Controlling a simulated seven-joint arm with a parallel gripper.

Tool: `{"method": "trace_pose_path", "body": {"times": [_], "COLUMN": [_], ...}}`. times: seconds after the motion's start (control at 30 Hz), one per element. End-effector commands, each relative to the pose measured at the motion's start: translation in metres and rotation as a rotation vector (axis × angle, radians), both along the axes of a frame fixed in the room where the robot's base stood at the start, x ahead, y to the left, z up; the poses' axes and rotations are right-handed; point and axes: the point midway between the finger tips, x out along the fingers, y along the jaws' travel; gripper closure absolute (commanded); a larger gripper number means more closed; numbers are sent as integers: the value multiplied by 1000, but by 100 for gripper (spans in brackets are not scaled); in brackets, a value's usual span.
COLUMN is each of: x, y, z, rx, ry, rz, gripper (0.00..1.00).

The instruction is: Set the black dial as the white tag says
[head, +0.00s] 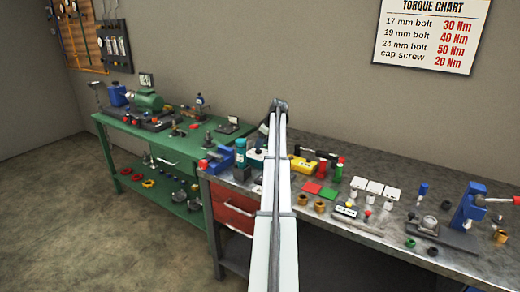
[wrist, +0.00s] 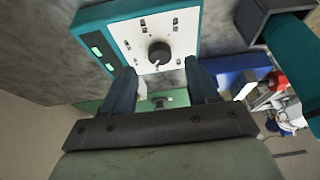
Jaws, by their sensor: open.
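The black dial (wrist: 159,52) sits on the white face of a teal-framed box (wrist: 205,22) in the wrist view. A small light mark shows at the dial's lower edge. Several small dark marks surround it, too small to read. My gripper (wrist: 159,70) is open, with its two dark fingers either side of and below the dial in the picture, apart from it. In the head view, the teal box (head: 256,157) is partly hidden behind my arm. A white tag with dark print (head: 346,211) lies on the grey bench; its wording is unreadable and I cannot tell if it is the task's tag.
Two green lit windows (wrist: 97,51) are on the box's side. A teal bottle (head: 240,152) stands left of the box. The grey bench (head: 385,170) holds several small parts and a blue press (head: 468,205). A green bench (head: 165,140) stands left. A torque chart (head: 430,35) hangs on the wall.

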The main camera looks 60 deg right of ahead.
Motion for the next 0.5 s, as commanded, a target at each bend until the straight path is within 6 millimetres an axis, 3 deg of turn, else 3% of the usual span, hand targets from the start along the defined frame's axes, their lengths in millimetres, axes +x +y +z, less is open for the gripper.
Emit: {"method": "trace_pose_path", "body": {"times": [0.2,0.5], "x": [11,15], "y": [0,0], "z": [-26,-36], "rx": [1,-1], "ry": [1,0], "rz": [0,0], "gripper": [41,41]}}
